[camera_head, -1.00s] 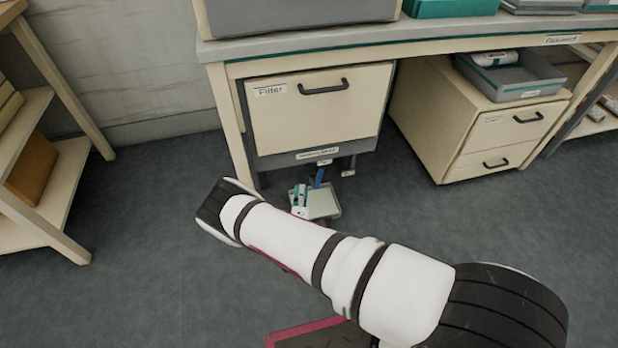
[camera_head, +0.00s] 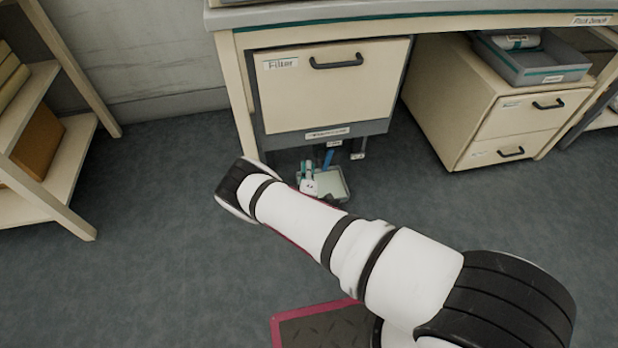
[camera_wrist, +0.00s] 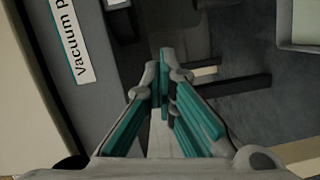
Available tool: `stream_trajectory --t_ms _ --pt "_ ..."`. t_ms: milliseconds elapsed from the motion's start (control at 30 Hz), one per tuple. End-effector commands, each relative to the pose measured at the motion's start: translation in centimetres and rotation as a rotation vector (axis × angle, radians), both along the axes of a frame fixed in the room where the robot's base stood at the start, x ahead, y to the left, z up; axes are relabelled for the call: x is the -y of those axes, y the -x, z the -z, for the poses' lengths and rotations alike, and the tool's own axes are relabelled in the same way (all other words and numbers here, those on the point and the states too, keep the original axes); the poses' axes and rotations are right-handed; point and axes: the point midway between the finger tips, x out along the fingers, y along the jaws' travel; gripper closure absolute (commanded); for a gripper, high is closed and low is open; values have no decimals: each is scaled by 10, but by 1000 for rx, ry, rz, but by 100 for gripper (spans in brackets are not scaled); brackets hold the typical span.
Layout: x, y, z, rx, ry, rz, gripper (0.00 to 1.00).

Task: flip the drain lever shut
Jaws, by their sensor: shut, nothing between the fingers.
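The drain lever appears to be the blue bar (camera_head: 328,158) hanging under the front of the Filter cabinet in the head view, slanting downward. I cannot make out the blue bar in that view. My forearm hides part of the floor near the gripper.
The Filter cabinet (camera_head: 335,90) hangs above; its label reading "Vacuum p..." (camera_wrist: 75,42) runs along the left in the wrist view. A drawer unit (camera_head: 480,110) stands right, a shelf (camera_head: 60,185) left. Open floor lies between.

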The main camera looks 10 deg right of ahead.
Motion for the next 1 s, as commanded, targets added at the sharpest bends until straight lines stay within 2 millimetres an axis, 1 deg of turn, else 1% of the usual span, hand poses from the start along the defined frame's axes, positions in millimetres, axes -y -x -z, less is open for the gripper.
stream_trajectory --t_ms 33,100,233,333,533,700,1000 --pt "3 -11 4 2 0 0 100" --pt "6 -24 4 3 0 1 100" --pt "12 -47 5 2 0 0 100" --pt "30 -43 9 -2 4 3 100" --pt "47 -43 11 -1 2 1 100" --pt "50 -43 10 0 1 0 100" --pt "49 -43 10 0 -6 0 100"
